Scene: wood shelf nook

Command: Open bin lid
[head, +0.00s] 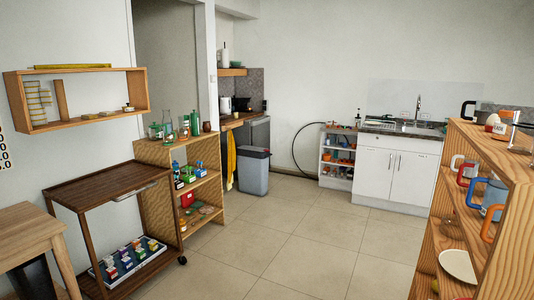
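A grey bin (254,174) stands on the tiled floor towards the back, left of the middle. Its dark lid (254,152) lies across the top and looks closed. The bin is upright, in front of the kitchen counter and to the right of a hanging yellow cloth. Neither of my grippers shows in the head view.
A wooden shelf unit (210,176) with bottles and a dark wheeled cart (104,183) stand on the left. A wooden shelf with mugs (510,170) fills the right edge. A white sink cabinet (398,172) stands at the back. The tiled floor (300,240) between is clear.

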